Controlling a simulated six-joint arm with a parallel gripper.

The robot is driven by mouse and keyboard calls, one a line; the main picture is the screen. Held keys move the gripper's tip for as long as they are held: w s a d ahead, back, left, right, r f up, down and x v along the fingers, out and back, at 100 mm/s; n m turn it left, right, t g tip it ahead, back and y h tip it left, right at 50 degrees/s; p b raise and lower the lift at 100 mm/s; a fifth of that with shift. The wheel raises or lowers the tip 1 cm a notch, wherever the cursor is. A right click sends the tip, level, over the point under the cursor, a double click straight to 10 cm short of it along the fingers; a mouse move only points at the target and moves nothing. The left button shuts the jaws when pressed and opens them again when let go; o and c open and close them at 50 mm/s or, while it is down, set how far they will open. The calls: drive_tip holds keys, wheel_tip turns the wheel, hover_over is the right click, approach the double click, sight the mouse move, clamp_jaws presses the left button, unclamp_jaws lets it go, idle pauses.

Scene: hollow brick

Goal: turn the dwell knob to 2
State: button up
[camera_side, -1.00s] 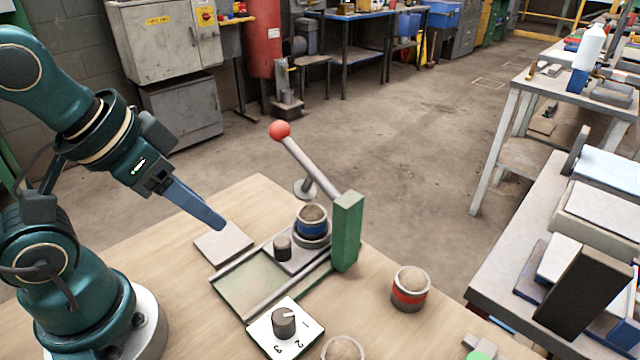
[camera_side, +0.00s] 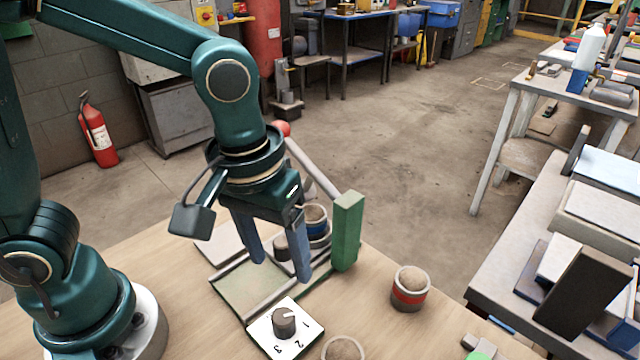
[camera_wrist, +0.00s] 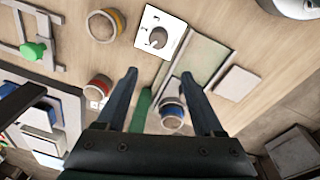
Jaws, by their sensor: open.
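The dwell knob (camera_side: 284,321) is a dark grey round knob on a white dial plate (camera_side: 262,333) marked 1, 2 and 3, at the front of the table. Its pale pointer line aims right, nearest the 1. The knob also shows in the wrist view (camera_wrist: 158,38), ahead of the fingertips. My gripper (camera_side: 278,266) points down with its two blue fingers apart and nothing between them. In the side view it is above and behind the knob, over the press area, and not touching the knob. The wrist view also shows the open fingers (camera_wrist: 158,75).
Behind the dial are a green post (camera_side: 346,232), a lever with a red ball (camera_side: 281,129) and a blue-banded cup (camera_side: 315,218), close to my fingers. A red-banded cup (camera_side: 409,291) stands right, another cup (camera_side: 343,350) at the front. A flat tile (camera_wrist: 237,83) lies beside the tray.

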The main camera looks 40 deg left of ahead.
sight(283, 316)
drive_tip(key=f, duration=0.1)
drive_tip(key=s+d+f, duration=0.1)
drive_tip(key=d+f+m+g, duration=0.1)
drive_tip(key=shift+s, duration=0.25)
drive_tip(key=shift+f, duration=2.5)
clamp_jaws()
